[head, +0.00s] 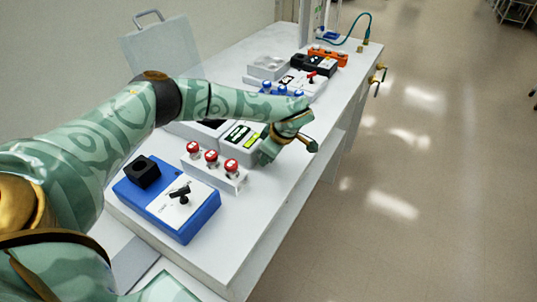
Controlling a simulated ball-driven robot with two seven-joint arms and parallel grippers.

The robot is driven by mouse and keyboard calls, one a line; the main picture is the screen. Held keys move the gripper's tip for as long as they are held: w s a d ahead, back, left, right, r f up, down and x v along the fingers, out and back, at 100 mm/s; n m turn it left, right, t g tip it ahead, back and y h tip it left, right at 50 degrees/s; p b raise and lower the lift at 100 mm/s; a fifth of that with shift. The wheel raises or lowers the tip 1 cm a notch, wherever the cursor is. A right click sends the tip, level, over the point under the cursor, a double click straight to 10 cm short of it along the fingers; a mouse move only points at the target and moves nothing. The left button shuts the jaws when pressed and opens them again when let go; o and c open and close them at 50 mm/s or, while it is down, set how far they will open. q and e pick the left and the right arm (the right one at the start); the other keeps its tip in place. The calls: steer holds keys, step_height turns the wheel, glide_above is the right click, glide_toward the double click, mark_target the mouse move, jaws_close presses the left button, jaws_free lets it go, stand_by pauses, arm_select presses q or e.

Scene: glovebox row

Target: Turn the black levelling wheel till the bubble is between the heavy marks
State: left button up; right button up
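A grey device (238,139) with a bright yellow-green vial window stands on the bench, partly behind my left arm. The window is too small here to tell where the bubble lies against the marks. My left gripper (288,148) is at the right side of this device, near the bench's front edge. Its parts look spread, but I cannot tell whether it holds anything. The black levelling wheel does not show; the hand may hide it. My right gripper is not in view.
A block with three red knobs (211,160) and a blue box (172,215) with a black lever stand nearer. Blue-knobbed units, a grey tray (268,67) and an orange device (328,54) stand farther along. Brass valves (376,80) jut from the bench edge. The floor (420,190) at right is clear.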

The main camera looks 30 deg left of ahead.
arm_select(q)
steer(key=shift+s+r+t+p, duration=0.1)
steer(key=shift+r+t+p, duration=0.15)
steer(key=shift+p, duration=0.5)
steer(key=t+p, duration=0.1)
steer(key=p, duration=0.1)
steer(key=t+p, duration=0.1)
steer(key=p, duration=0.1)
steer(key=shift+s+n+t, duration=0.2)
steer(key=shift+n+t, duration=0.1)
steer(key=shift+t, duration=0.05)
steer(key=t+p, duration=0.2)
steer(key=shift+f+t+y+p, duration=0.2)
steer(key=shift+t+y+p, duration=0.1)
steer(key=shift+p, duration=0.1)
steer(key=shift+s+f+n+t+p, duration=0.15)
steer(key=shift+n+t+p, duration=0.15)
steer(key=shift+n, duration=0.1)
steer(key=shift+f, duration=0.1)
steer(key=o, duration=1)
steer(key=shift+s, duration=0.1)
steer(key=shift+f, duration=0.1)
